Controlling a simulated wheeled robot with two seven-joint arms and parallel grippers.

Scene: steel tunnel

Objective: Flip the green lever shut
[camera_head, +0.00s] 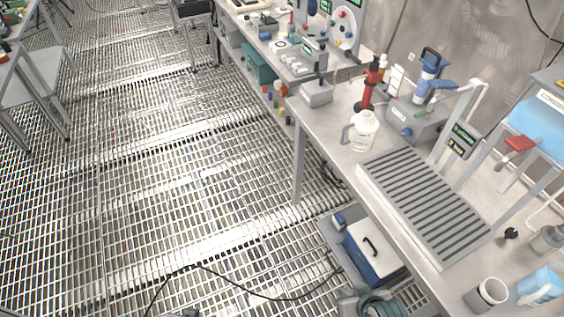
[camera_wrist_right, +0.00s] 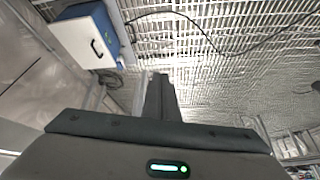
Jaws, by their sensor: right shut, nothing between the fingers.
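I cannot make out a green lever in either view. In the head view a bench panel (camera_head: 345,25) with several coloured knobs stands far back at the top, too small to tell whether one knob is a green lever. My right gripper (camera_wrist_right: 160,80) shows in the right wrist view, shut and empty, with open grating beyond its fingers. I cannot make out either gripper in the head view.
A long grey bench (camera_head: 330,125) runs down the right, carrying a slatted tray (camera_head: 425,205), a jug (camera_head: 362,132) and a red stand (camera_head: 370,85). A blue and white box (camera_head: 372,252) sits below. A cable (camera_head: 255,297) crosses the grating floor, which is mostly clear.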

